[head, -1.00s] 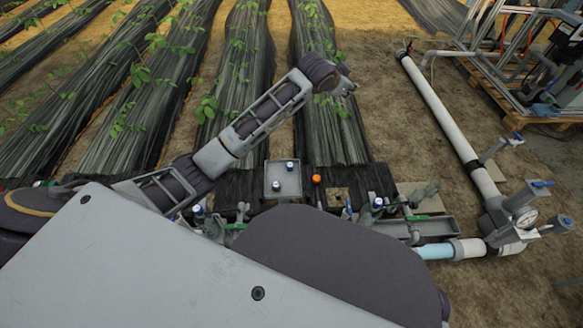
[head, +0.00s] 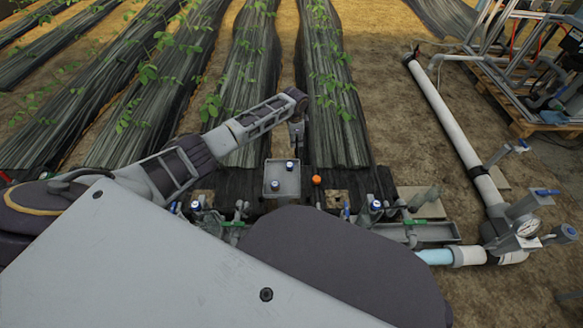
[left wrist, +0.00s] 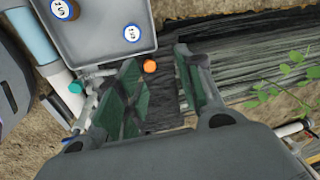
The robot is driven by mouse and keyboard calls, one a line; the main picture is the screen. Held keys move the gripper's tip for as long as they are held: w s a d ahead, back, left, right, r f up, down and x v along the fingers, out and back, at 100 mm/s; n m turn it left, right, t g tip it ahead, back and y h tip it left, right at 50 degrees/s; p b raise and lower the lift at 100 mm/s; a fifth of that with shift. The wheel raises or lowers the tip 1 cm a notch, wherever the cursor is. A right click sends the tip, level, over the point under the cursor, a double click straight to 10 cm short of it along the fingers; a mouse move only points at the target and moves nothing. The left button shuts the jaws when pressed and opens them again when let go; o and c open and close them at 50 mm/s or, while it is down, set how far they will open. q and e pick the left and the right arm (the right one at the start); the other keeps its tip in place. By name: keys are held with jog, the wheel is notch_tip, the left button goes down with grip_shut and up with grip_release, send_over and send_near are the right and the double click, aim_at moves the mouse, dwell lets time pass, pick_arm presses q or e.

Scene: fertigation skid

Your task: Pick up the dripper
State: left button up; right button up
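A grey tray (head: 282,184) stands at the near end of the plant rows. Two small round pieces with blue-and-white tops lie in it, one at the back (head: 290,165) and one in front (head: 275,186). A small orange round piece (head: 316,180) sits just right of the tray. I cannot tell for sure which of these is the dripper. My left gripper (head: 297,140) hangs pointing down, above and beyond the tray. In the left wrist view its fingers (left wrist: 157,60) are apart and empty, with the orange piece (left wrist: 150,66) showing between them, farther off. My right gripper is not seen.
Valves and pipe fittings with blue and green handles (head: 375,208) line the near edge. A long pale pipe (head: 445,125) runs down the right. Black film rows with seedlings (head: 335,100) stretch away behind. Bare soil lies between the rows and the pipe.

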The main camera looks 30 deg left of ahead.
pick_arm(q)
jog(key=s+m, duration=0.1)
jog(key=m, duration=0.1)
jog(key=s+f+m+g, duration=0.1)
jog(key=m, duration=0.1)
jog(key=s+m, duration=0.1)
jog(key=m, duration=0.1)
jog(key=shift+s+a+f+g, duration=0.2)
jog(key=shift+a+f+g, duration=0.05)
jog(key=shift+f+g, duration=0.15)
jog(key=b, duration=0.3)
send_over(291, 165)
jog(key=shift+f, duration=3.3)
jog(key=shift+f+b, duration=0.6)
jog(key=shift+f, duration=0.4)
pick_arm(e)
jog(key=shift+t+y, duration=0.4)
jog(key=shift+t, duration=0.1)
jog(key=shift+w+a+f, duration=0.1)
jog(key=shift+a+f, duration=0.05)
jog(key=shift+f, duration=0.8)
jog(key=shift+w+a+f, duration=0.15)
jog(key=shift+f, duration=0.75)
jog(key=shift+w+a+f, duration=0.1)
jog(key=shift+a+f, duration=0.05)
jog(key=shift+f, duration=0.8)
